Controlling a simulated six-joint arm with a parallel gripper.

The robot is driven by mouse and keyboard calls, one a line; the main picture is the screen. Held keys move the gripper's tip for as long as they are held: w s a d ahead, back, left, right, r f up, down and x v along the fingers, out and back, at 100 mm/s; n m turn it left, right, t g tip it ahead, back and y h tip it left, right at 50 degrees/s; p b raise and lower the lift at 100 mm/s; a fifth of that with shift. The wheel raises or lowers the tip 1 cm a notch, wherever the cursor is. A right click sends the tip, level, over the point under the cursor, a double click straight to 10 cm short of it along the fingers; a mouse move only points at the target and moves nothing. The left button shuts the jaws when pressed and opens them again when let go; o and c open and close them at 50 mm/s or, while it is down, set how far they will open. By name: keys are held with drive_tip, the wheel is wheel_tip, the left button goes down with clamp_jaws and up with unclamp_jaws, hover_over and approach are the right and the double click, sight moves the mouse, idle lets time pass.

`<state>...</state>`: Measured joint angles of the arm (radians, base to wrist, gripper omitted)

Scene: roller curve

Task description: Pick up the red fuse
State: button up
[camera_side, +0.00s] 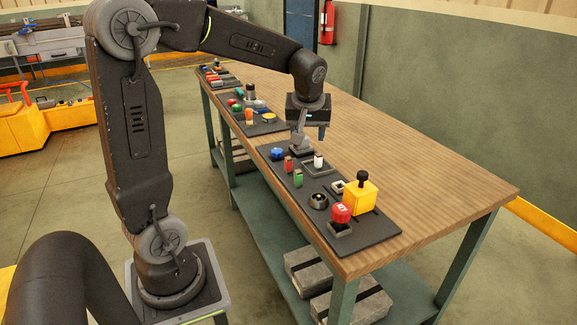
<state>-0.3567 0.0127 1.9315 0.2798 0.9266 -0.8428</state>
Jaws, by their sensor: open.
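The red fuse (289,163) stands upright on the nearest dark mat (365,236), just left of and behind a green fuse (298,179). My gripper (311,129) points down over the far end of this mat. It is above, behind and a little to the right of the red fuse, apart from it. The jaws are open and I see nothing held between them. The fingertips are small here and partly merge with a grey lever-like part (299,143) below them.
On the same mat are a blue knob (277,153), a white piece (318,160), a round black socket (319,201), a red button (341,213) and a yellow block with a black knob (360,196). More mats with small parts lie farther back. The table's right side (430,180) is clear.

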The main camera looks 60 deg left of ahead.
sight(289, 158)
drive_tip(key=w+a+f+n, duration=0.1)
drive_tip(key=a+f+n, duration=0.1)
drive_tip(key=a+f, duration=0.3)
drive_tip(key=w+a+f+n+g, duration=0.1)
drive_tip(key=a+f+n, duration=0.1)
drive_tip(key=a+f, duration=0.2)
drive_tip(key=w+a+f+n+g, duration=0.1)
drive_tip(key=a+f+n, duration=0.1)
drive_tip(key=a+f, duration=0.3)
drive_tip(key=shift+w+a+f+y, duration=0.15)
drive_tip(key=shift+a+f+y, duration=0.05)
drive_tip(key=shift+a, duration=0.4)
drive_tip(key=shift+w+a+f+y, duration=0.1)
drive_tip(key=shift+a+f+y, duration=0.1)
drive_tip(key=shift+a, duration=0.35)
drive_tip(key=shift+x, duration=3.05)
drive_tip(key=shift+s+a+r, duration=0.1)
clamp_jaws()
